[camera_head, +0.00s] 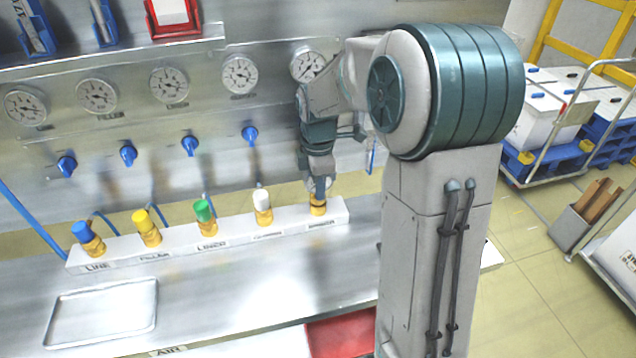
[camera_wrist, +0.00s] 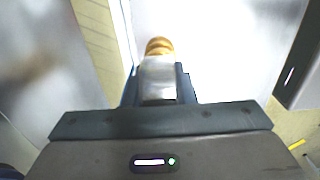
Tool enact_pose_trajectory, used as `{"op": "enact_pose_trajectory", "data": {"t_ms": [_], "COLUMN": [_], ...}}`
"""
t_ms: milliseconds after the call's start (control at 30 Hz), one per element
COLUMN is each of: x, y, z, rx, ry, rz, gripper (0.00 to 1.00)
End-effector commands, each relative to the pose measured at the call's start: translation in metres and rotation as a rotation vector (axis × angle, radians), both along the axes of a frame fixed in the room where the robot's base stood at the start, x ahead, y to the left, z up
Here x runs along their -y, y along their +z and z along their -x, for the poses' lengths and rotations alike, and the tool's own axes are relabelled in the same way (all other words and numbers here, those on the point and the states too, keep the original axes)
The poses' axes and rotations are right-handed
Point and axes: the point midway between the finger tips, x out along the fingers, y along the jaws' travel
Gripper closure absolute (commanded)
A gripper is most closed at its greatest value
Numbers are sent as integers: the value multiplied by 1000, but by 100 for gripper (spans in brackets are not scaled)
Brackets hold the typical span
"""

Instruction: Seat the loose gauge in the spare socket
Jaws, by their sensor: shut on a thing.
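My gripper (camera_head: 319,192) points down over the right end of a white socket rail (camera_head: 205,243). It is shut on the loose gauge; a pale round edge (camera_head: 334,186) shows beside the fingers. A brass piece (camera_head: 318,208) sits directly below the fingertips at the rail's last position. In the wrist view, a pale grey block (camera_wrist: 160,80) lies between the fingers, with a brass end (camera_wrist: 160,46) beyond it. The fingers hide much of the gauge and socket. I cannot tell whether the gauge is inside the socket.
Brass fittings with blue (camera_head: 81,230), yellow (camera_head: 141,217), green (camera_head: 203,209) and white (camera_head: 262,198) caps stand along the rail. Wall gauges (camera_head: 169,84) and blue valves (camera_head: 190,146) are behind. An empty tray (camera_head: 105,312) lies front left; a red mat (camera_head: 342,336) lies in front.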

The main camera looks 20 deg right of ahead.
Motion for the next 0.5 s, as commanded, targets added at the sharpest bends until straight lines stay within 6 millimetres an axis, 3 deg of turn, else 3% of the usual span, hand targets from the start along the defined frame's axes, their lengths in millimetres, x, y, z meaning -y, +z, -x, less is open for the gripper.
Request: {"op": "enact_pose_trajectory", "data": {"t_ms": [500], "x": [0], "y": [-8], "z": [0], "rx": [1], "ry": [0], "rz": [0], "gripper": [100]}}
